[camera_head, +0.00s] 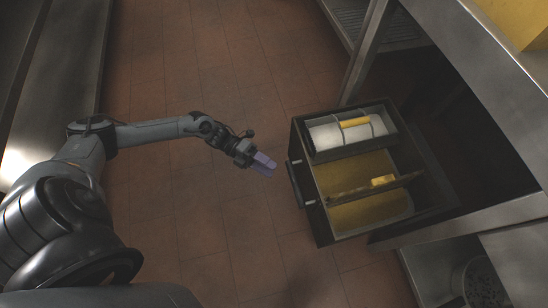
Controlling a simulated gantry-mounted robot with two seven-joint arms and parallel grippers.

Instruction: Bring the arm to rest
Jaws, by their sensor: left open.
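My left arm (150,131) comes in from the left and reaches out over the tiled floor. Its gripper (264,164) is at the middle of the view, with pale purple fingers pointing right and slightly down. The gripper is open, and I see nothing between the fingers. It is a short way left of a dark open drawer unit (297,150), apart from it in the picture. My right gripper is not in view.
The drawer holds a white roll-like thing (325,136) with a yellow piece (354,122), and a divider (350,193) with a yellow tag. A steel counter (490,50) is at the right, another (65,60) at the left. The brown floor (210,240) between is clear.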

